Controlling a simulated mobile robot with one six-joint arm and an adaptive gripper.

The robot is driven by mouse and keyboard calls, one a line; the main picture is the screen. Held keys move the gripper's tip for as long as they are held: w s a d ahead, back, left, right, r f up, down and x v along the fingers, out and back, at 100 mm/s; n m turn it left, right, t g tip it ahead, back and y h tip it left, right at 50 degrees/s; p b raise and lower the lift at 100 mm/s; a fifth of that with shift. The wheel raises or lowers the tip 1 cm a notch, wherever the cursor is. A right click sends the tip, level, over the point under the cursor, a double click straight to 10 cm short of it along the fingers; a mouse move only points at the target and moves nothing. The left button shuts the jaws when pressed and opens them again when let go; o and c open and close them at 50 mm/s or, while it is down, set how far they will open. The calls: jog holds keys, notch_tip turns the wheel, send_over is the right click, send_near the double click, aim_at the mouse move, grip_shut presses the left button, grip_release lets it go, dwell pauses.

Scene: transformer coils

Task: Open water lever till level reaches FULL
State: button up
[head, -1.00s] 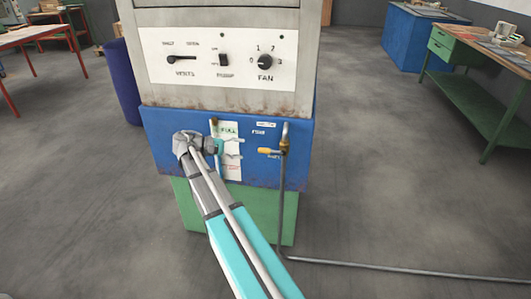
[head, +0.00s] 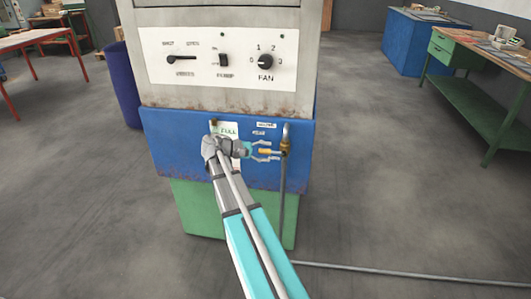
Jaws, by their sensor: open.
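The water lever (head: 266,151) is a small yellow handle on a brass valve (head: 286,146) on the blue lower front of the machine. It points left, about level, from the grey pipe (head: 283,195). My gripper (head: 269,151) is open, with its fingers pointing right, one above and one below the yellow handle in the picture. Whether they touch it I cannot tell. The green FULL mark (head: 229,131) is on a white strip just above my gripper. My wrist hides the lower part of that strip, and I cannot make out the water level.
A control panel (head: 222,58) with vents, pump and fan controls is above the blue section. The pipe runs down and along the floor to the right. A blue bin (head: 122,82) stands left of the machine. The floor around is clear.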

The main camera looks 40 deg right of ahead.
grip_shut()
